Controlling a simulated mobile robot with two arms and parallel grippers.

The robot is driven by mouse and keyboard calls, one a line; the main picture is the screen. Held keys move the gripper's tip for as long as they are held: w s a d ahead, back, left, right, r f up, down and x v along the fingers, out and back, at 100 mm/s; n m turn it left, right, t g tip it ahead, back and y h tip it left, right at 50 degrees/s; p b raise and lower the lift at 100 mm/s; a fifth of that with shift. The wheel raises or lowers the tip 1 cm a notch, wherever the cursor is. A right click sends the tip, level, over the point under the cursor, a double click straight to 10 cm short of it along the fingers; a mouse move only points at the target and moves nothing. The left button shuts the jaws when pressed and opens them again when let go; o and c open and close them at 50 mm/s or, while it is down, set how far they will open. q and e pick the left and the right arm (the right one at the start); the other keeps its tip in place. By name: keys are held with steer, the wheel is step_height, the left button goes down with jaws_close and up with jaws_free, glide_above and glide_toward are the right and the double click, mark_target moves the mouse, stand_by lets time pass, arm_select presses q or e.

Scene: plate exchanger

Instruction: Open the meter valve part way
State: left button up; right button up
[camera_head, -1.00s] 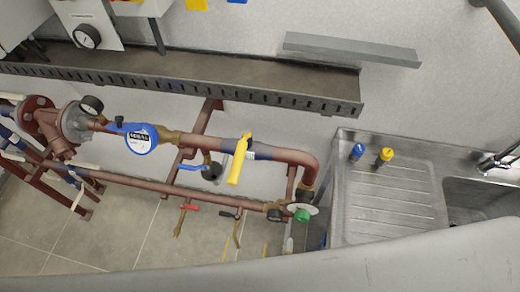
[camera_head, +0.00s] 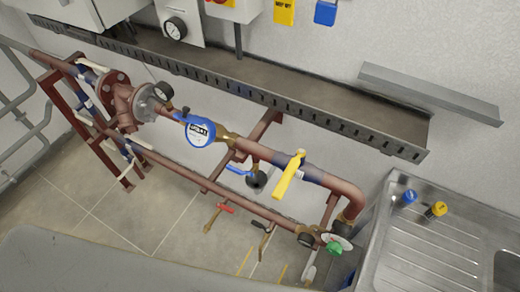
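The meter (camera_head: 200,131) has a blue ring and a white face and sits on the red-brown pipe left of centre. A yellow lever handle (camera_head: 287,178) is on the same pipe to its right, slanting down and left from its pivot. A blue lever (camera_head: 239,171) is on a branch below the pipe, beside a dark round fitting. A red lever (camera_head: 226,209) and a green knob (camera_head: 334,248) show lower down. I cannot tell which of these is the meter valve. Neither of my grippers is in view.
A perforated metal tray (camera_head: 270,95) runs along the wall above the pipe. A steel sink unit (camera_head: 420,245) stands at the right with a blue-capped and a yellow-capped item on it. The tiled floor (camera_head: 140,215) at lower left is clear.

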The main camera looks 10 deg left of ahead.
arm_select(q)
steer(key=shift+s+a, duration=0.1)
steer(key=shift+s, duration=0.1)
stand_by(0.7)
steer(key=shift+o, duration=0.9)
